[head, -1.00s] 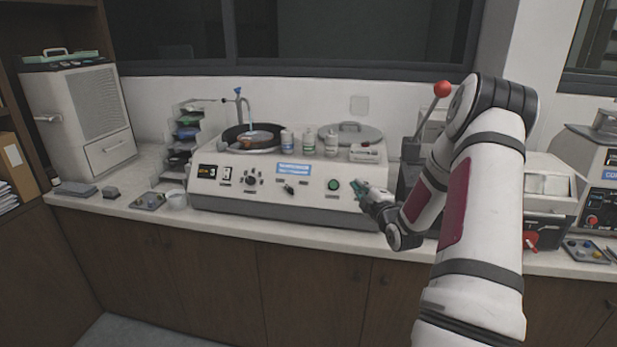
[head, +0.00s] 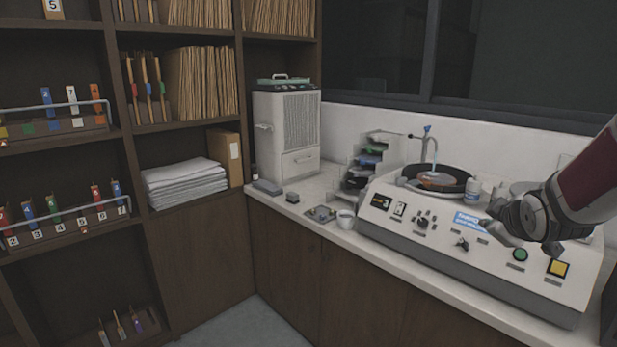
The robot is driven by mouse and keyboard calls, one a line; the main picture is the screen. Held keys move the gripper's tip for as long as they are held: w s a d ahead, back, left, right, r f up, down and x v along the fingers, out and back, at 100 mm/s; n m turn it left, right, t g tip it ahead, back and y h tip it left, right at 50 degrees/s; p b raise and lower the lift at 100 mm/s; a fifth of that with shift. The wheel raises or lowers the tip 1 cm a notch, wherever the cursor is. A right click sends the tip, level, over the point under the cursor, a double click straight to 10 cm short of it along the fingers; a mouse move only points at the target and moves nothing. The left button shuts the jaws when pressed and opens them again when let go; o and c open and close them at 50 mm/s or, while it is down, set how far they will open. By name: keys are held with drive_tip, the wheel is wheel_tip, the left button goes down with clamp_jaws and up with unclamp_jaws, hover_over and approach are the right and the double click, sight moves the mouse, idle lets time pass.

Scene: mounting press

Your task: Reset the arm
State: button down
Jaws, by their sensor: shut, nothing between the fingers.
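My gripper (head: 497,225) is at the right in the head view, at the end of my arm, which comes in from the right edge. It is in front of the polishing machine (head: 460,272) and overlaps its top and front panel in the picture. The fingers are small and partly hidden by the wrist, and they are shut with nothing seen between them. I cannot tell the exact gap between the gripper and the machine. The machine has a dark round basin (head: 437,180), knobs, a green button (head: 520,255) and a yellow button (head: 558,269).
A wooden shelf unit (head: 200,250) with folders and numbered colored pieces fills the left. A white cabinet (head: 287,135) stands in the counter corner. A stacked tray rack (head: 368,160), a small tray (head: 321,214) and a white cup (head: 346,219) are left of the machine. Floor (head: 250,325) shows below.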

drive_tip(key=s+a+r+m+g+y, duration=0.1)
drive_tip(key=s+a+m+g+y, duration=0.1)
drive_tip(key=s+a, duration=0.9)
drive_tip(key=s+a+r+m+g+y, duration=0.2)
drive_tip(key=s+a+m, duration=0.3)
drive_tip(key=s+a, duration=0.6)
drive_tip(key=s+g, duration=0.1)
drive_tip(key=s, duration=0.5)
drive_tip(key=shift+s+a+g, duration=0.2)
drive_tip(key=shift+s+g, duration=0.1)
drive_tip(key=shift+s, duration=0.05)
drive_tip(key=shift+r, duration=0.1)
